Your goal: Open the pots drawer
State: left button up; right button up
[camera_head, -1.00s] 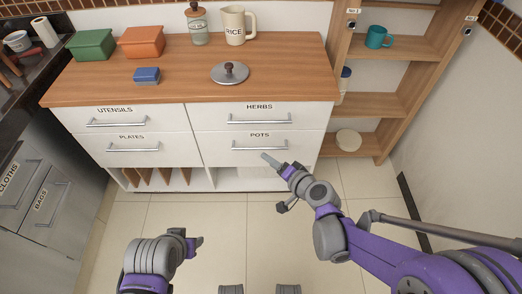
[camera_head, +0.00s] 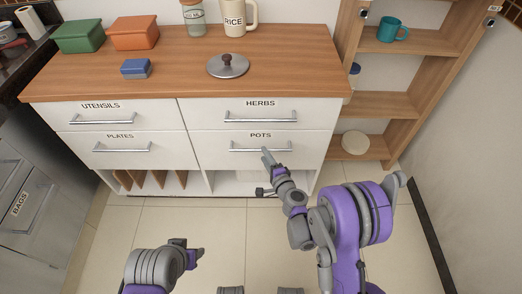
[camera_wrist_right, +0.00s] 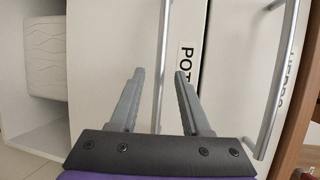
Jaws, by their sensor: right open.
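The pots drawer (camera_head: 225,150) is a white front labelled POTS, lower right on the cabinet, and it is shut. Its silver bar handle (camera_head: 245,149) runs across the front. My right gripper (camera_head: 268,153) is at the right part of this handle. In the right wrist view the open fingers (camera_wrist_right: 160,75) lie on either side of the POTS handle (camera_wrist_right: 163,50), with a gap on both sides. I cannot tell how deep the bar sits between them. My left gripper (camera_head: 193,254) is low over the floor, away from the cabinet; its fingers are unclear.
The herbs drawer (camera_head: 205,113) is above, and the utensils (camera_head: 55,112) and plates (camera_head: 92,146) drawers are at left; all look shut. An open shelf (camera_head: 385,104) stands at right. The floor (camera_head: 165,225) before the cabinet is clear.

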jog(key=shift+x, duration=2.25)
jog(key=shift+c, duration=0.3)
grip_shut()
